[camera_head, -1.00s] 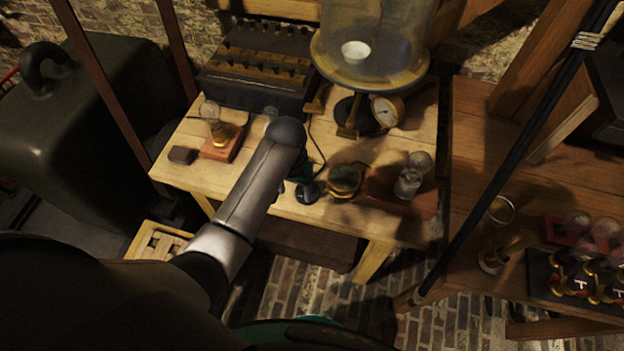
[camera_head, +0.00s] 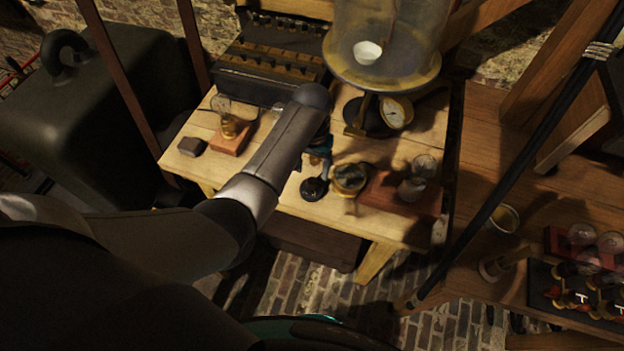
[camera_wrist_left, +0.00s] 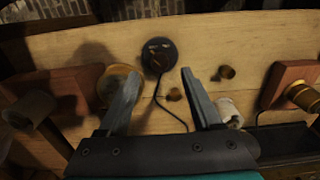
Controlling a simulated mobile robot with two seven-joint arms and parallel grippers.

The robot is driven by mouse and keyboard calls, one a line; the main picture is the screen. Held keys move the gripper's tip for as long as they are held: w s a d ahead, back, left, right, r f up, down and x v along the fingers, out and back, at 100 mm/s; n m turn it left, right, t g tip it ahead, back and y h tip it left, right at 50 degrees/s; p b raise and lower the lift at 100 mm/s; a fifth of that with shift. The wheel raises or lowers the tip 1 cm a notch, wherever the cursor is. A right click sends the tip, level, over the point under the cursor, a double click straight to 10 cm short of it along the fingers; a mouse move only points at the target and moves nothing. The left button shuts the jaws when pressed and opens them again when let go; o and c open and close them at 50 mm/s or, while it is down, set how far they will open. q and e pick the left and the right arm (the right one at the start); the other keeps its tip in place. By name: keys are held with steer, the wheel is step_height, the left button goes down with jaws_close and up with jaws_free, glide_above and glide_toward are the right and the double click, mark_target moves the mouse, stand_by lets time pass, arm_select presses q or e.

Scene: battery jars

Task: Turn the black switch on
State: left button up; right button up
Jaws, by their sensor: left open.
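The black switch (camera_head: 313,189) is a small round black base near the front edge of the wooden table. In the left wrist view the switch (camera_wrist_left: 159,54) shows just beyond my fingertips, with a dark cable running from it. My left gripper (camera_wrist_left: 158,76) is open and empty, its two grey fingers apart on either side of the line to the switch. In the head view the left gripper (camera_head: 324,170) is mostly hidden behind my forearm, close above the switch. Contact cannot be told. My right gripper is not in view.
A brass round instrument (camera_head: 349,178) stands close right of the switch, with a red-brown block (camera_head: 400,194) beyond it. A bulb on a wooden base (camera_head: 231,137) and a dark small block (camera_head: 192,146) stand left. A glass bell jar (camera_head: 385,45) and a gauge (camera_head: 396,112) stand behind.

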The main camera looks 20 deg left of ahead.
mark_target(312, 181)
arm_select(q)
step_height(312, 181, down, 5)
steer(key=shift+f+b, duration=0.1)
steer(key=shift+b, duration=0.6)
steer(key=shift+c, duration=0.3)
jaws_close()
